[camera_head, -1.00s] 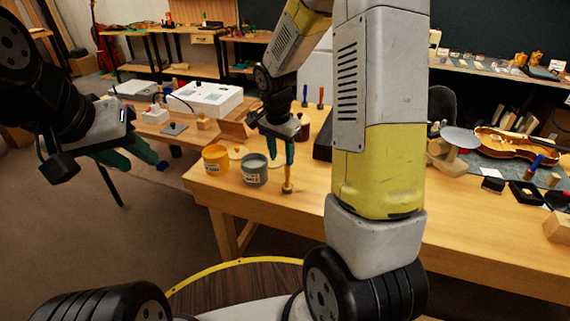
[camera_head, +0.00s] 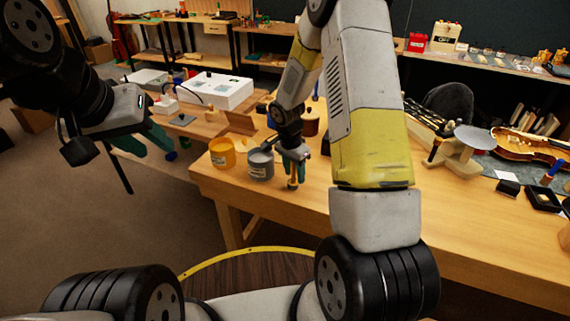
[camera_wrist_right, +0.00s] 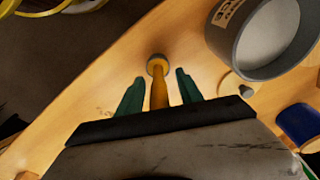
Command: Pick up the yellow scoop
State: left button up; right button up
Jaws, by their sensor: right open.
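An upright yellow-orange handle with a round, greyish end stands on the wooden bench in the right wrist view (camera_wrist_right: 158,92); it looks like the yellow scoop, though its shape is not fully clear. In the head view only its lower end (camera_head: 292,186) shows below my right gripper. My right gripper (camera_head: 291,170) points down, its green fingers apart on either side of the handle, as the right wrist view also shows (camera_wrist_right: 160,82). Contact cannot be made out. My left gripper (camera_head: 157,143) is open and empty, left of the bench.
A yellow pot (camera_head: 222,156) and a grey pot (camera_head: 260,165) stand just left of my right gripper. The grey pot is close in the right wrist view (camera_wrist_right: 258,65). A violin body (camera_head: 525,145) lies at right. The bench's front is clear.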

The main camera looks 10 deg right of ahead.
grip_shut()
jog(key=shift+r, duration=0.15)
